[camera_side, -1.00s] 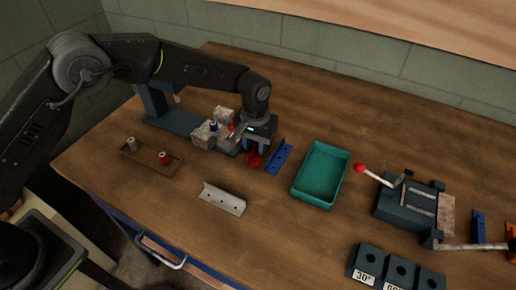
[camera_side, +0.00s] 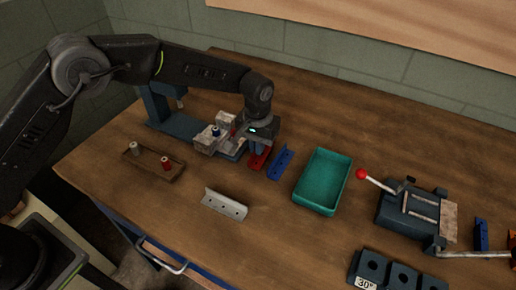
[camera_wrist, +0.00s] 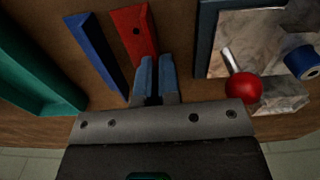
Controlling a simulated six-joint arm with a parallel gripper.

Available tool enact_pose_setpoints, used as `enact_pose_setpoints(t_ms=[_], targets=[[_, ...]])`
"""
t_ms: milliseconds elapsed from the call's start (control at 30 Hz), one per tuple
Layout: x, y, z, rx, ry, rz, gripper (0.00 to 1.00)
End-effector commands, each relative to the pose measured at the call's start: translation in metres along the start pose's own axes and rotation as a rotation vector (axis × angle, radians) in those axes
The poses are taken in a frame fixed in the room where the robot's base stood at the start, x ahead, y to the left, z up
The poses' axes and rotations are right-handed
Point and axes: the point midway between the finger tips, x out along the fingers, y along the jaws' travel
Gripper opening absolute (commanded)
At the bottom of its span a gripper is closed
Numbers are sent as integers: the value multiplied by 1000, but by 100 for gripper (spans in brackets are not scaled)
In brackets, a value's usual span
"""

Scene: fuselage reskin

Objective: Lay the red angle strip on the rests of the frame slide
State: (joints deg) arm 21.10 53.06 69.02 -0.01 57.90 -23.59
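The red angle strip (camera_side: 258,160) is under my gripper (camera_side: 261,149), beside the blue strip. In the wrist view the red strip (camera_wrist: 133,32) runs away from the fingertips, with a hole in its face. My gripper's blue fingers (camera_wrist: 156,78) are close together, and the strip's upright edge appears to run between them. They hide the near end. What looks like the frame slide (camera_side: 233,148) is just left of my gripper, with grey blocks, a red knob and a blue knob. It shows at right in the wrist view (camera_wrist: 203,45). Its rests are not clearly visible.
A blue angle strip (camera_side: 281,163) lies close right of the red one, then a teal tray (camera_side: 323,181). A grey angle strip (camera_side: 224,204) and a brown peg holder (camera_side: 150,165) lie in front. A lever-operated fixture (camera_side: 412,208) stands right. The front middle table is clear.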

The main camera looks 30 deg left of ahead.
Motion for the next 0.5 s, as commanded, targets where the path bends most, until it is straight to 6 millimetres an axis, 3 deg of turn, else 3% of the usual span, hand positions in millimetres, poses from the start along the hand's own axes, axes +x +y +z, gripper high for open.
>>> enact_pose_setpoints(t_ms=[167,500], targets=[[-31,0,-1,0,5,2,0],[-68,-66,2,-3,2,1,0]])
